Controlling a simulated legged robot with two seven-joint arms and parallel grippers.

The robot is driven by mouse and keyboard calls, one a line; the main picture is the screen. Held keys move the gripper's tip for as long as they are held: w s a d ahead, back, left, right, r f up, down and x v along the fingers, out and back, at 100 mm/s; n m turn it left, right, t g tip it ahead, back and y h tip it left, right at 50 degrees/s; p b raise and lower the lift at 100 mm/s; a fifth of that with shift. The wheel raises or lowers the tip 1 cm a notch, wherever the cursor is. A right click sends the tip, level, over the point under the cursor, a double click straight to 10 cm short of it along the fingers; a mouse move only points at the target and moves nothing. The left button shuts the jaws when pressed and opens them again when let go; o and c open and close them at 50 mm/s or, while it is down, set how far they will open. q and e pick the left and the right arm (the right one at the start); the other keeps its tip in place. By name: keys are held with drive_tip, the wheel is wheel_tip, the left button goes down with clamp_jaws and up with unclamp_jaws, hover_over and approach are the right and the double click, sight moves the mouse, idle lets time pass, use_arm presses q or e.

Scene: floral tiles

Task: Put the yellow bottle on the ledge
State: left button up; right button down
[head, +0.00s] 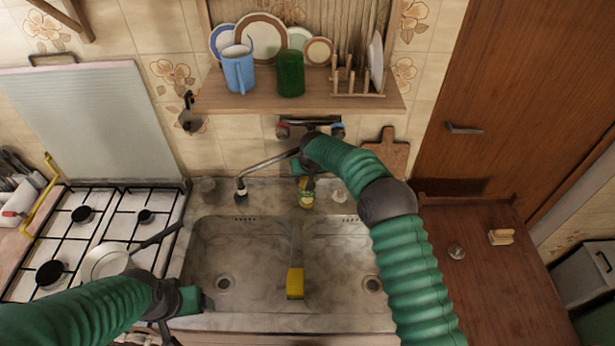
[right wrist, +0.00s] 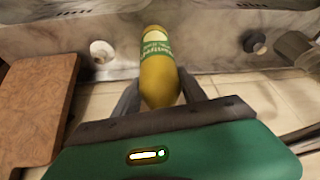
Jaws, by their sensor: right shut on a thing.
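The yellow bottle (head: 307,199) with a green label is at the back of the sink, below the wall tap. My right gripper (head: 306,182) is around it. In the right wrist view the bottle (right wrist: 156,62) sits between the two fingers of the gripper (right wrist: 157,98), which is shut on it. I cannot tell whether the bottle's base touches the stone strip (head: 265,190) behind the basins. A wooden shelf ledge (head: 225,104) is on the wall above. My left gripper (head: 188,301) is low at the sink's left edge; its fingers do not show clearly.
A blue mug (head: 238,70), a green cup (head: 290,73), several plates and a rack (head: 357,84) stand on the shelf. A yellow sponge (head: 295,283) lies between the basins. A pan (head: 106,262) is on the stove. A cutting board (head: 387,155) leans at the wall.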

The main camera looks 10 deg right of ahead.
drive_tip(key=shift+a+f, duration=0.2)
drive_tip(key=shift+f, duration=0.25)
drive_tip(key=shift+w+a+f, duration=0.1)
drive_tip(key=shift+w+a, duration=0.05)
drive_tip(key=shift+a, duration=0.15)
drive_tip(key=shift+f, duration=0.1)
drive_tip(key=c, duration=0.9)
unclamp_jaws()
drive_tip(key=shift+o, duration=1.3)
drive_tip(key=shift+d, duration=0.15)
use_arm(q)
drive_tip(key=shift+a+r, duration=0.15)
use_arm(e)
drive_tip(key=shift+d, duration=0.2)
use_arm(q)
drive_tip(key=shift+a+f+b, duration=0.15)
drive_tip(key=shift+f+b, duration=0.7)
drive_tip(key=shift+b, duration=0.15)
use_arm(e)
drive_tip(key=v, duration=0.7)
drive_tip(key=shift+s+r, duration=0.25)
drive_tip(key=shift+r, duration=0.1)
